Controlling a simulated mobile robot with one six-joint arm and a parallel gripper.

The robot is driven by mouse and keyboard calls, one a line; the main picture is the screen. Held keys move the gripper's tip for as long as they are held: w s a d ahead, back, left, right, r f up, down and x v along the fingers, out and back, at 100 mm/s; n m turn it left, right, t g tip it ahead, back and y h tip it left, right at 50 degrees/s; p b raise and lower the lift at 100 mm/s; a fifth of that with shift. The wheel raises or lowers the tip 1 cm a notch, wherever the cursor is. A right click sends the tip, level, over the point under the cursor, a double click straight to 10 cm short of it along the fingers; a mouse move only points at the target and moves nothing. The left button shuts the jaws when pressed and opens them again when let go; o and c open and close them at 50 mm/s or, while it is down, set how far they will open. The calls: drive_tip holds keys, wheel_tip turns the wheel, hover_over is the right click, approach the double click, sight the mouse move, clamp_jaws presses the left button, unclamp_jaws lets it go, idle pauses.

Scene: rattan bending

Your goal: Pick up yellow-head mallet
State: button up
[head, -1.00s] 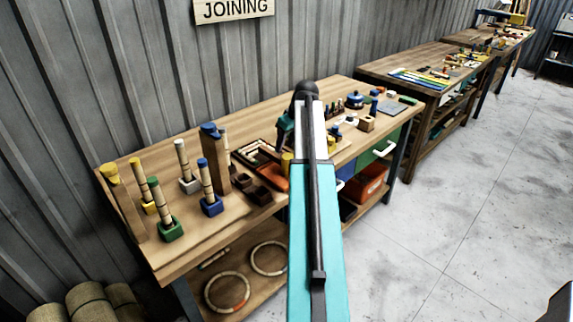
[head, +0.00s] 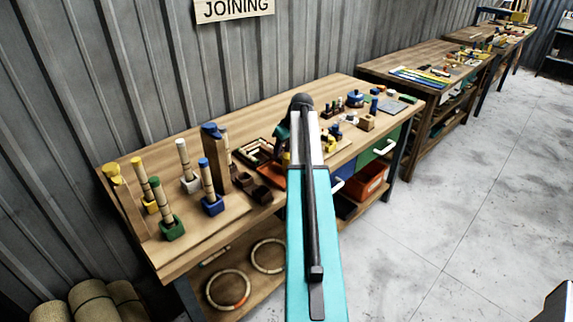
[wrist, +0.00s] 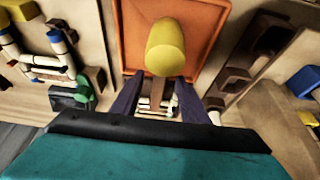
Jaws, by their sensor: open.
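The yellow-head mallet (wrist: 166,48) shows in the wrist view, its rounded yellow head at the upper middle over an orange tray (wrist: 129,28). Its handle is mostly hidden. My gripper (wrist: 158,84) is open, its two dark fingers on either side just below the yellow head in the picture. I cannot tell whether they touch the mallet. In the head view my arm covers the mallet and most of my gripper, above the middle of the near workbench (head: 240,212).
Upright posts with blue (head: 211,130) and yellow (head: 111,169) tops and pegs in coloured bases stand on the bench's left. Small parts and a wooden block (head: 367,123) lie right of my arm. A dark wooden rack (wrist: 245,62) is beside the tray. Rattan rings lie below.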

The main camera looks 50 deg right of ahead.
drive_tip(key=shift+p+x, duration=0.65)
drive_tip(key=shift+x, duration=0.35)
drive_tip(key=shift+p+x, duration=0.4)
drive_tip(key=shift+x, duration=1.1)
drive_tip(key=shift+a+r, duration=0.1)
clamp_jaws()
